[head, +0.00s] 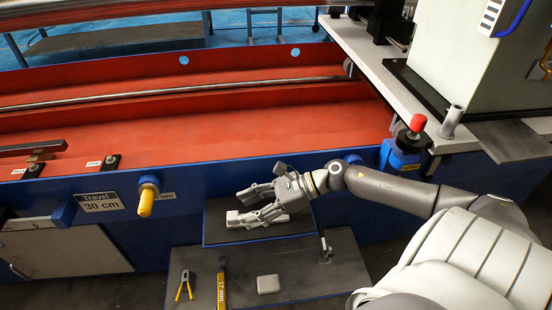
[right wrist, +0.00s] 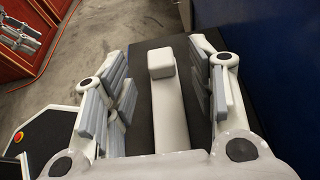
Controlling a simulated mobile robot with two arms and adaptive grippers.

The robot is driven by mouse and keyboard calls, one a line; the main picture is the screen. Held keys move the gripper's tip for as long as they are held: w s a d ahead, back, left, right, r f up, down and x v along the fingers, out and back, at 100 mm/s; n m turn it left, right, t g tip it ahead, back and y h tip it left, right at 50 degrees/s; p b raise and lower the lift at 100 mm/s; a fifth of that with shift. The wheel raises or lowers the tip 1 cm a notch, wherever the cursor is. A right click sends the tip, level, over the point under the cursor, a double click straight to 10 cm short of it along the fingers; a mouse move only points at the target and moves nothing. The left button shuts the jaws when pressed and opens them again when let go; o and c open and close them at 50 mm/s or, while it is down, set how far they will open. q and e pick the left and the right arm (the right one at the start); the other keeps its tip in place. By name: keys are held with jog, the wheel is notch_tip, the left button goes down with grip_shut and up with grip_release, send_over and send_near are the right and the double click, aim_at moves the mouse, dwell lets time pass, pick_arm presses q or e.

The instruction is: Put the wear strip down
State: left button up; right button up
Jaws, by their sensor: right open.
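The wear strip, a pale grey bar with a raised block at one end, lies on a dark raised shelf (head: 213,234). In the right wrist view the strip (right wrist: 170,118) runs lengthwise between the fingers. In the head view its left end (head: 233,219) shows past the gripper, and the rest is partly hidden. My right gripper (head: 254,203) is open around the strip. In the right wrist view its grey finger pads (right wrist: 163,83) stand on either side, with gaps between pads and bar. My left gripper is not in view.
A lower dark shelf (head: 330,262) holds yellow-handled pliers (head: 184,286), a yellow tool marked 17 mm (head: 222,285) and a small grey block (head: 268,284). The blue machine side (head: 350,207) rises close behind. A yellow knob (head: 147,198) and a red-topped knob (head: 417,124) stick out.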

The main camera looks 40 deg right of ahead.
jog(key=v, duration=0.4)
jog(key=shift+s+d+r+p, duration=0.1)
jog(key=shift+d+r+p, duration=0.05)
jog(key=shift+p, duration=0.25)
jog(key=v, duration=0.3)
jog(key=shift+p, duration=0.4)
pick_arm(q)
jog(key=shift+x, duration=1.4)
pick_arm(e)
jog(key=shift+s+d+r, duration=0.15)
jog(key=shift+s+d, duration=0.05)
jog(key=shift+d, duration=0.15)
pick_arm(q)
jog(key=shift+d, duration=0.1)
